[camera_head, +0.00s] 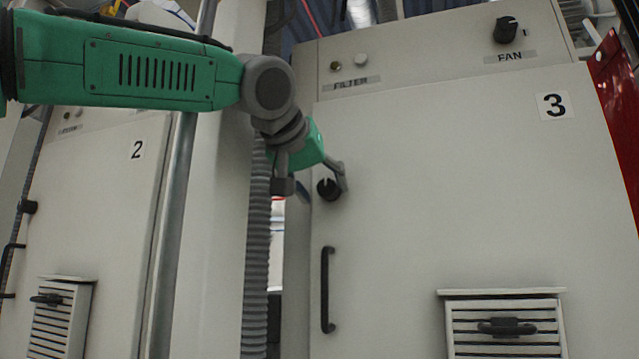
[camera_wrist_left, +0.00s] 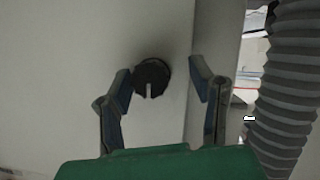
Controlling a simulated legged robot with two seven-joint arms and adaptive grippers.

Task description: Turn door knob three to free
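The black round door knob (camera_head: 327,189) is on the left side of the grey cabinet door marked 3 (camera_head: 420,220), above a black vertical handle (camera_head: 327,290). My left gripper (camera_head: 318,178) is at the knob. In the left wrist view the knob (camera_wrist_left: 152,77) shows a pale mark pointing down in that picture. It lies between the two open fingers of my left gripper (camera_wrist_left: 160,90), with gaps on both sides. I cannot tell how near the fingertips are to the door. My right gripper is in neither view.
A ribbed grey hose (camera_head: 257,250) runs down left of door 3, and it also shows in the left wrist view (camera_wrist_left: 290,80). A metal pole (camera_head: 172,220) stands before door 2 (camera_head: 110,200). A vent (camera_head: 505,325) sticks out low on door 3. A FAN knob (camera_head: 506,30) is above.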

